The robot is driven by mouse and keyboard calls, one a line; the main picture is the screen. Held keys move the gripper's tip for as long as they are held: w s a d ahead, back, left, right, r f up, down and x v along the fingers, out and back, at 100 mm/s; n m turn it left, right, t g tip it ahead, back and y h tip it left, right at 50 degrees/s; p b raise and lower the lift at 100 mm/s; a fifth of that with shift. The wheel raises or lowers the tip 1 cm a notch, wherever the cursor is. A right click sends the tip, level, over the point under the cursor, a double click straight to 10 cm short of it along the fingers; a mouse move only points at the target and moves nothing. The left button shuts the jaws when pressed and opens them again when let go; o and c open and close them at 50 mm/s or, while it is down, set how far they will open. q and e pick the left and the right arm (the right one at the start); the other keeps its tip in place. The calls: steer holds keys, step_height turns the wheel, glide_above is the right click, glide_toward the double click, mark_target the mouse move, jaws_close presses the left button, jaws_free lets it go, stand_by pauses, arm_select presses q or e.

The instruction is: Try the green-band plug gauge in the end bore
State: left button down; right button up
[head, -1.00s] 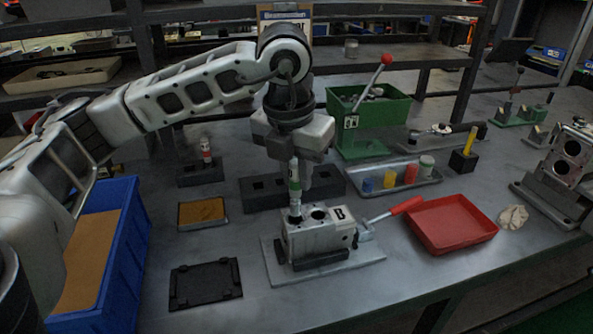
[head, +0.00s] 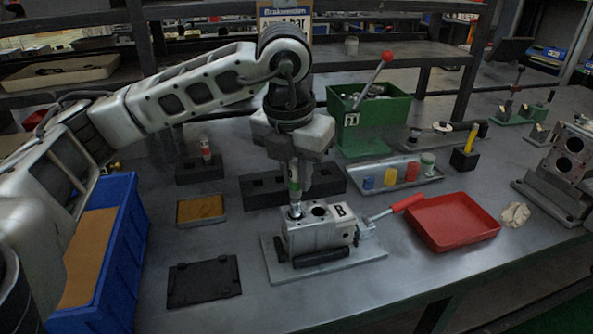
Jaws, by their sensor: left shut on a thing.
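The valve block (head: 318,236), marked B, sits on a pale plate (head: 372,250) in the middle of the bench. Two bores show in its top face. My left gripper (head: 294,172) points down above the block and is shut on the green-band plug gauge (head: 294,188). The gauge is upright, and its lower end is at the left end bore. I cannot tell how far inside the bore the tip is. My right gripper is not in view.
A red-handled clamp (head: 395,209) is at the block's right side, near a red tray (head: 452,220). Behind are a black rack (head: 262,192), a metal tray with coloured pieces (head: 395,183) and a green bin (head: 368,120). A blue crate (head: 125,240) stands left.

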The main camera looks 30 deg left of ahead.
arm_select(q)
steer(key=shift+f+b, duration=1)
steer(key=shift+f, duration=0.1)
steer(key=shift+f, duration=0.3)
stand_by(1.0)
steer(key=shift+r, duration=0.15)
steer(key=shift+r+p, duration=2.3)
steer(key=shift+r, duration=1.25)
steer(key=shift+f, duration=0.15)
